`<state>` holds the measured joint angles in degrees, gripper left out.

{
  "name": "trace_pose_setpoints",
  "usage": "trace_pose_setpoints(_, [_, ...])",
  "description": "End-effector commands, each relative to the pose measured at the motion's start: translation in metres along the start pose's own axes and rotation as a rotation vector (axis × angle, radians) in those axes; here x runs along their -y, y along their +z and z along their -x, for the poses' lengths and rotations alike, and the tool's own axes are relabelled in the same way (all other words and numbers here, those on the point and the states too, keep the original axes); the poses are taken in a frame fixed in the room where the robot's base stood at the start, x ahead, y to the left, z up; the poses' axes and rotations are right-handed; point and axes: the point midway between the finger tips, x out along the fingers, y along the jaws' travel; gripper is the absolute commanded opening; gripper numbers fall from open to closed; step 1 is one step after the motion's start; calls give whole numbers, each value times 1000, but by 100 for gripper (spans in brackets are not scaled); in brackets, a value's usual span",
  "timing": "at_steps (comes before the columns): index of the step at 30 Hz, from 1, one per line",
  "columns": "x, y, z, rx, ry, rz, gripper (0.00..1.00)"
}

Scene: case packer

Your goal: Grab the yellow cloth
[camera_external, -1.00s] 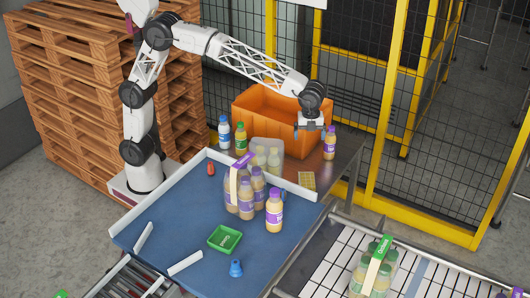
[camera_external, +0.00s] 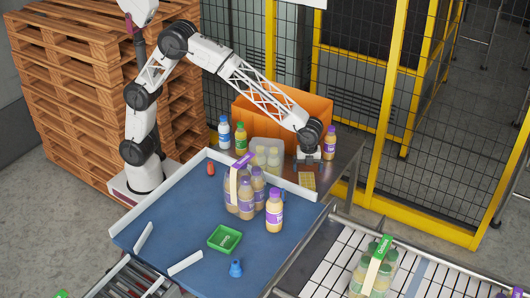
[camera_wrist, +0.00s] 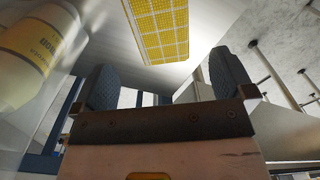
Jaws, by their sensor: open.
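The yellow cloth (camera_external: 307,181) lies flat on the metal table beyond the blue surface, and my gripper covers part of it in the external view. In the wrist view the cloth (camera_wrist: 160,28) shows as a yellow grid-patterned piece at the top, ahead of the fingers and partly cut off by the frame. My gripper (camera_external: 308,168) is just above the cloth, pointing down. In the wrist view its two dark fingers (camera_wrist: 165,85) are spread apart with nothing between them.
An orange crate (camera_external: 285,115) stands behind my gripper. A purple-capped bottle (camera_external: 329,144) is close on its right. A bottle pack (camera_external: 243,190) and a single bottle (camera_external: 274,212) stand on the blue surface (camera_external: 185,220).

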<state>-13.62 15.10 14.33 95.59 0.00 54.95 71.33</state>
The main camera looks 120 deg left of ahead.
Motion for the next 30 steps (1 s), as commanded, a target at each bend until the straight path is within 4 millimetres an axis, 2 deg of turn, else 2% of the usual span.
trace_pose_setpoints(5, [0,0,-2,0,1,0,100])
trace_pose_setpoints(15, [0,0,-25,1,2,0,100])
trace_pose_setpoints(26, [0,0,-27,0,1,0,100])
trace_pose_setpoints(30, [0,1,-34,0,1,0,100])
